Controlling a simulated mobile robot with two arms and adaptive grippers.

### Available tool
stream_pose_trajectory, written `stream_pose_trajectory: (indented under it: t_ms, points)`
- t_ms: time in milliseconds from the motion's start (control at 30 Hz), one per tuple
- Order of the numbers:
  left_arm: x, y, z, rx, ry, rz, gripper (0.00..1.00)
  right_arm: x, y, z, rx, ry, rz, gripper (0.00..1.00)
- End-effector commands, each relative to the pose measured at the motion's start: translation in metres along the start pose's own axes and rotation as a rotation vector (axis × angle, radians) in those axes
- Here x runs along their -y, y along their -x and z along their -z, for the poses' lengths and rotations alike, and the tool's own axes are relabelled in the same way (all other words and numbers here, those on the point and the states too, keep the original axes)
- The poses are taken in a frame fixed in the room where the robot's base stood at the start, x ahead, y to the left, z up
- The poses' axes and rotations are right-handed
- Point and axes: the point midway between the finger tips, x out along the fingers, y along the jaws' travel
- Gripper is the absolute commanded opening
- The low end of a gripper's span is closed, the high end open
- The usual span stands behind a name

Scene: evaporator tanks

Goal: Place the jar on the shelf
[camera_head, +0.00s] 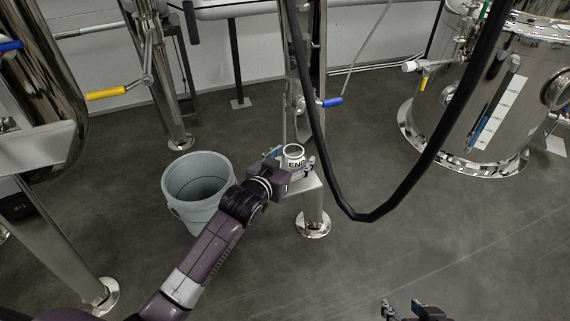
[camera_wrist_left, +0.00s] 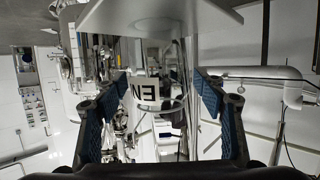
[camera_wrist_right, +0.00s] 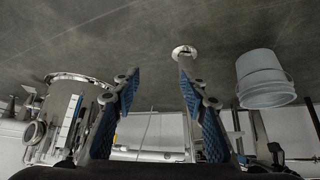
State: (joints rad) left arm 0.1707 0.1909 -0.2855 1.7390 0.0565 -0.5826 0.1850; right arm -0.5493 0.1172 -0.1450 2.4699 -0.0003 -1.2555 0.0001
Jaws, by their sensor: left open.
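The clear glass jar (camera_head: 293,150) has a white label with dark letters. It appears to stand upright on the small metal shelf (camera_head: 306,184) on a post in the head view. In the left wrist view the picture is inverted: the jar (camera_wrist_left: 146,94) hangs below the shelf plate (camera_wrist_left: 160,14). My left gripper (camera_head: 291,163) is at the jar, its open blue-padded fingers to either side with gaps in the left wrist view. Part of the shelf is hidden by this gripper. My right gripper (camera_head: 412,310) is low at the bottom edge, open and empty in the right wrist view (camera_wrist_right: 158,88).
A grey bucket (camera_head: 198,182) stands on the floor left of the shelf. A black hose (camera_head: 345,205) loops down just right of the shelf. A steel tank (camera_head: 490,100) stands at right, another (camera_head: 40,90) at left.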

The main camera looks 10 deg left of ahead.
Motion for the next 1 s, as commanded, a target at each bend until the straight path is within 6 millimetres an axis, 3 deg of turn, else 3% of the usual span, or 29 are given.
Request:
stream_pose_trajectory:
  t_ms: [267,400,700,1000]
  points:
    - [0.000,0.031,0.001,0.003,0.000,0.000,0.64,-0.007,0.017,-0.054,0.222,-0.007,-0.013,0.40]
    - [0.000,0.061,0.001,0.003,0.000,0.000,0.64,-0.009,0.035,-0.083,0.353,-0.012,-0.018,0.40]
    - [0.001,0.107,0.000,0.003,0.000,0.001,0.64,-0.009,0.042,-0.076,0.348,-0.012,-0.018,0.40]
    - [0.000,0.118,-0.001,0.003,0.000,0.001,0.64,-0.009,0.043,-0.075,0.347,-0.011,-0.018,0.40]
